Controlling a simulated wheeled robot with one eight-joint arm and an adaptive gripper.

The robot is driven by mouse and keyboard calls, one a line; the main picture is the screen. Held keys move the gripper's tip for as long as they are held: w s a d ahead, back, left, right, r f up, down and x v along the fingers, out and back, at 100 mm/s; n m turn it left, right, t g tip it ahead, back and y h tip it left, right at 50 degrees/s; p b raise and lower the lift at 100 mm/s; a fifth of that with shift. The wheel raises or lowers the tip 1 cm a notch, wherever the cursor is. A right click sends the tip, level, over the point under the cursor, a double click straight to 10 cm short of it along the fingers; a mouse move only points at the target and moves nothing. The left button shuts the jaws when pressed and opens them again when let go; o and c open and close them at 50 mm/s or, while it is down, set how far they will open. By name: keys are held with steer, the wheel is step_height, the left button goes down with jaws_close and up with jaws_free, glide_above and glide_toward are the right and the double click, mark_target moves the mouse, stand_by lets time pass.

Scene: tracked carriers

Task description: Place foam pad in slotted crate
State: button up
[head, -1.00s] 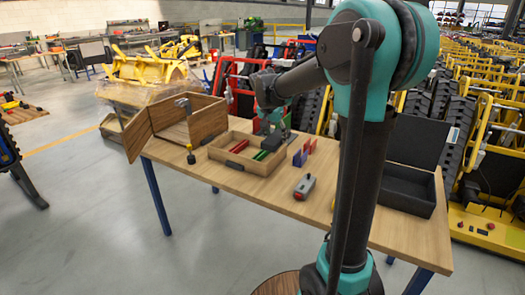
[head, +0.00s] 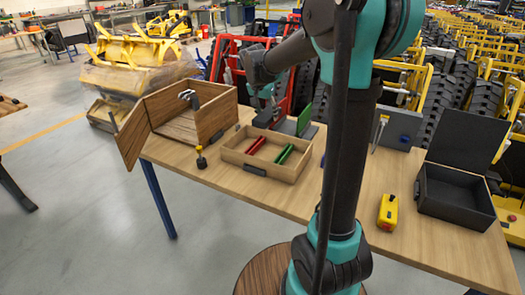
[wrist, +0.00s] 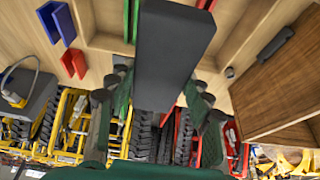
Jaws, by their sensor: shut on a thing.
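My gripper (wrist: 161,82) is shut on a dark grey foam pad (wrist: 176,42), a flat block that fills the middle of the wrist view. In the head view my gripper (head: 268,100) is at the back of a shallow wooden tray, which looks like the slotted crate (head: 238,160), with the pad (head: 280,124) above its rear side. Red (head: 256,145) and green (head: 285,154) strips lie in the crate. Its wooden walls also show in the wrist view (wrist: 104,42), partly hidden by the pad. I cannot tell whether the pad touches the crate.
A yellow device (head: 388,212) and an open black case (head: 455,190) are to the right. Blue (wrist: 57,22) and red (wrist: 73,63) brackets stand beside the crate.

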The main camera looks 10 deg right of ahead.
mark_target(268, 156)
step_height(268, 156, down, 18)
steer(key=shift+r, duration=0.1)
stand_by(0.4)
steer(key=shift+f, duration=0.2)
steer(key=o, duration=0.6)
steer(key=shift+o, duration=0.2)
steer(key=v, duration=1.2)
steer(key=s+d+f+n+y, duration=0.1)
steer(key=s+d+f+n, duration=0.1)
steer(key=s, duration=0.7)
steer(key=s+d+f+n+y, duration=0.1)
steer(key=s+d+f+n, duration=0.1)
steer(key=s, duration=0.6)
steer(key=s+d+f+n, duration=0.3)
steer(key=s+f, duration=0.1)
steer(key=s, duration=0.5)
steer(key=shift+s+f+y, duration=0.3)
steer(key=shift+f+y, duration=0.05)
steer(key=shift+y, duration=0.05)
